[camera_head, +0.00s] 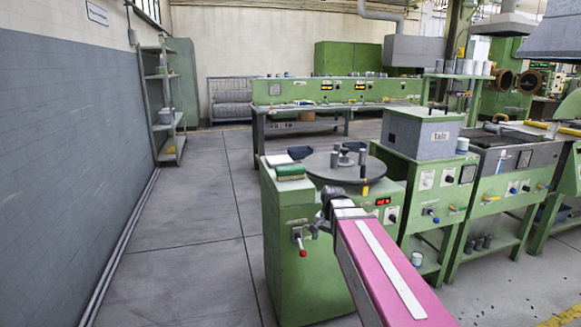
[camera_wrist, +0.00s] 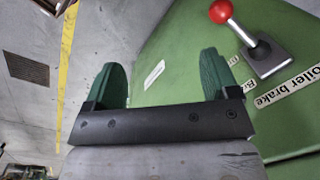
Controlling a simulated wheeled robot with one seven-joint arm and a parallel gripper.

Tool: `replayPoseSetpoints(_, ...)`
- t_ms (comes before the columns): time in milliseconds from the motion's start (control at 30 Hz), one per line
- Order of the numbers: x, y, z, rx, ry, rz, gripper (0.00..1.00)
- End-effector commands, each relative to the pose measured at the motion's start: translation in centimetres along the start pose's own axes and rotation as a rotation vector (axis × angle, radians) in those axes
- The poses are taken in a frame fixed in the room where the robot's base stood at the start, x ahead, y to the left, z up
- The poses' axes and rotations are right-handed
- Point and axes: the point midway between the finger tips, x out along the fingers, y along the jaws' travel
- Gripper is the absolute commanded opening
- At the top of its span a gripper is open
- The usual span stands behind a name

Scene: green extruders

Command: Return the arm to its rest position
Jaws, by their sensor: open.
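My gripper (camera_wrist: 162,72) is open in the wrist view, with its two green fingers spread apart and nothing between them. A green machine panel (camera_wrist: 175,60) lies beyond the fingers. In the head view my arm with its magenta link reaches forward from the lower right, and its end is in front of the green machine (camera_head: 290,215) with a round grey turntable top (camera_head: 330,172). The fingers are hard to make out there. A red-knobbed lever (camera_wrist: 222,12) stands to the right of the fingers in the wrist view; it also shows on the machine's front (camera_head: 302,248).
A grey box (camera_head: 420,133) on a green stand is close on the right. A long green console (camera_head: 330,92) stands behind. A shelf (camera_head: 165,105) lines the left wall. The grey floor (camera_head: 195,210) left of the machine is clear.

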Motion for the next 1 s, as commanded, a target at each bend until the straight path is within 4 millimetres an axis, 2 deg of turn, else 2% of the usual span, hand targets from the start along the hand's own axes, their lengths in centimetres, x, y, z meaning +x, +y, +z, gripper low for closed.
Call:
replayPoseSetpoints(33, 1.6, 1.6, 0.9, -0.044, 0.001, 0.009, 0.8)
replayPoseSetpoints(200, 6.3, 5.4, 2.8, -0.221, 0.016, 0.032, 0.8)
replayPoseSetpoints(433, 10.7, 9.7, 5.2, -0.428, 0.028, 0.062, 0.8)
replayPoseSetpoints(567, 11.9, 10.9, 5.9, -0.493, 0.031, 0.072, 0.8)
replayPoseSetpoints(1000, 11.9, 10.9, 5.9, -0.493, 0.031, 0.072, 0.8)
